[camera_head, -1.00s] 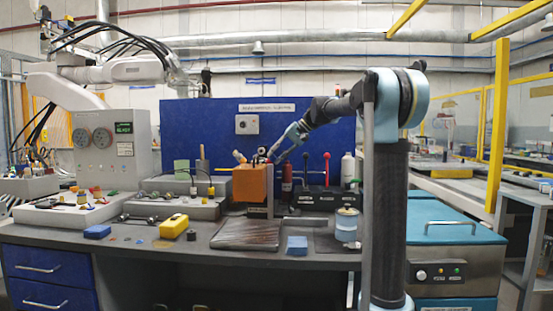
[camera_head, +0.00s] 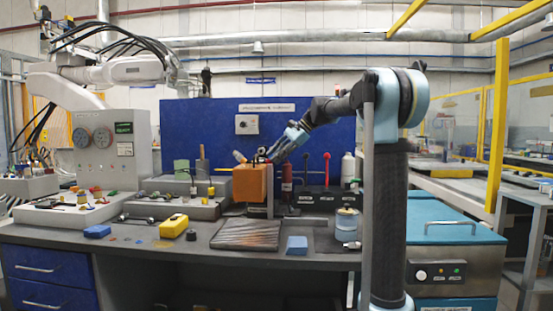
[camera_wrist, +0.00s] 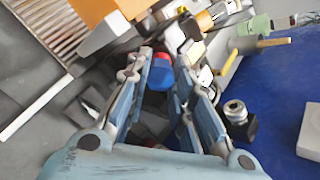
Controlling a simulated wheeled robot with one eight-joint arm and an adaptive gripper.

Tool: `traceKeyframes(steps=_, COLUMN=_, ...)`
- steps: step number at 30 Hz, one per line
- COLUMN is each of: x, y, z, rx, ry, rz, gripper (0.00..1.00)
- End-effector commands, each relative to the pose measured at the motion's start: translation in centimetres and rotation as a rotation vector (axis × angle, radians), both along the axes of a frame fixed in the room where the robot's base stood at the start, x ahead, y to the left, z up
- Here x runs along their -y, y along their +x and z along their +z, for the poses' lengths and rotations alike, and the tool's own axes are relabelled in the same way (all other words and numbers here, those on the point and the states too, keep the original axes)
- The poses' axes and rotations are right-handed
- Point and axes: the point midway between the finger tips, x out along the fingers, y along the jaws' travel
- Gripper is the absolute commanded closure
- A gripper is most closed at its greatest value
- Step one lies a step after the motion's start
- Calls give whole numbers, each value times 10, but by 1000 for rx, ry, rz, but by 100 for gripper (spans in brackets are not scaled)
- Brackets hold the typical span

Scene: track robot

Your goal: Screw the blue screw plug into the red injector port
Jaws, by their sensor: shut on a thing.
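The blue screw plug (camera_wrist: 159,79) is between the fingers of my gripper (camera_wrist: 162,73) in the wrist view, and my gripper is shut on it. The red injector port (camera_wrist: 163,59) shows just beyond the plug, in line with it. The blue and red parts look in contact, but I cannot tell how far the plug is in. In the head view my gripper (camera_head: 267,157) is over the top of an orange block (camera_head: 249,184). The plug and port are too small to make out there.
The orange block stands on the grey bench (camera_head: 205,236) near a ribbed dark mat (camera_head: 246,235). A yellow box (camera_head: 173,226), a blue block (camera_head: 297,244) and a clear jar (camera_head: 347,224) lie around it. A blue panel (camera_head: 225,125) rises behind.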

Motion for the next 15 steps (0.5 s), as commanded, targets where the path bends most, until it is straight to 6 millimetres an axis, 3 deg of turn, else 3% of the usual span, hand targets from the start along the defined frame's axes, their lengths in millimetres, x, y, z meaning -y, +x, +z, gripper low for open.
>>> traceKeyframes(steps=9, x=0, y=0, z=0, rx=-15, ry=1, rz=-14, gripper=100)
traceKeyframes(steps=15, x=0, y=0, z=0, rx=-141, ry=5, rz=-140, gripper=100)
